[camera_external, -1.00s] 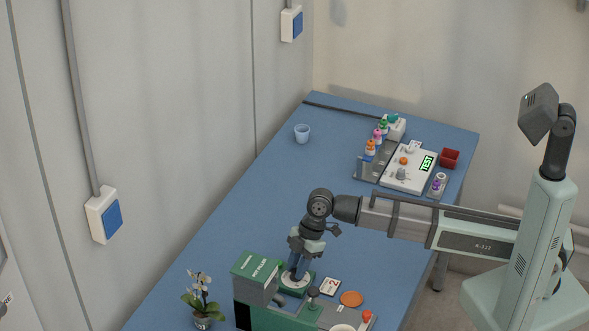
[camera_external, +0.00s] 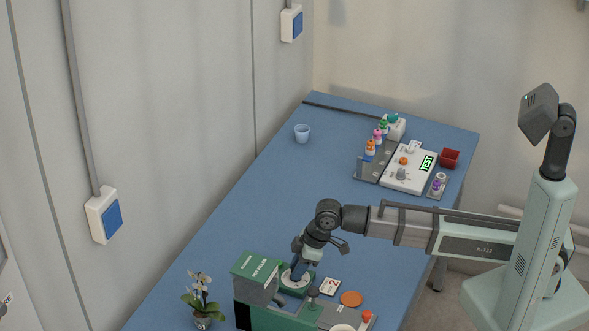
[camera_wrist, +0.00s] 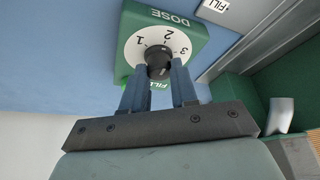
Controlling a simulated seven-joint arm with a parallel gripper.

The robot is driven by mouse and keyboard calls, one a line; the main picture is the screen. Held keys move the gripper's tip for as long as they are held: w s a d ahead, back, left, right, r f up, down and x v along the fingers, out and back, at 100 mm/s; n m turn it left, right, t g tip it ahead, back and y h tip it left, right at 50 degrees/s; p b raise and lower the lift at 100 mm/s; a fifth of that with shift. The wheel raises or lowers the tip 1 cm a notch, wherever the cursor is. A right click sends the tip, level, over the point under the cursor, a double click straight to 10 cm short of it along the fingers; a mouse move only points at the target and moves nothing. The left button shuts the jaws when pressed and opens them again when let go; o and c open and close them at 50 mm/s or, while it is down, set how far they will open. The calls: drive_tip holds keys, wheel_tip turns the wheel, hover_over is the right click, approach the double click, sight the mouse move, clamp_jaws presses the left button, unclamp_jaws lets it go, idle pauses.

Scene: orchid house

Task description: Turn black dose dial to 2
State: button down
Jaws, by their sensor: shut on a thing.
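The black dose dial (camera_wrist: 158,57) sits in the middle of a white round scale marked 1, 2 and 3 on a green block (camera_wrist: 196,36) labelled DOSE. My gripper (camera_wrist: 159,78) is shut on the dial, one finger on each side of it. The dial's pointer is too small and too covered to read. In the outside view my gripper (camera_external: 297,268) reaches down onto the white scale (camera_external: 290,280) beside the green pot filler (camera_external: 257,275), and hides the dial there.
A card marked 2 (camera_external: 329,287) and an orange disc (camera_external: 351,298) lie right of the dial. A potted orchid (camera_external: 200,297) stands left of the filler. A white panel (camera_external: 408,171), bottles and a red box (camera_external: 450,158) stand at the far end. The blue table's middle is clear.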

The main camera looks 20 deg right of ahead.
idle(0.4)
drive_tip(key=c, duration=0.9)
unclamp_jaws()
drive_tip(key=v, duration=1.3)
drive_tip(key=shift+d+r, duration=0.2)
drive_tip(key=shift+r, duration=0.1)
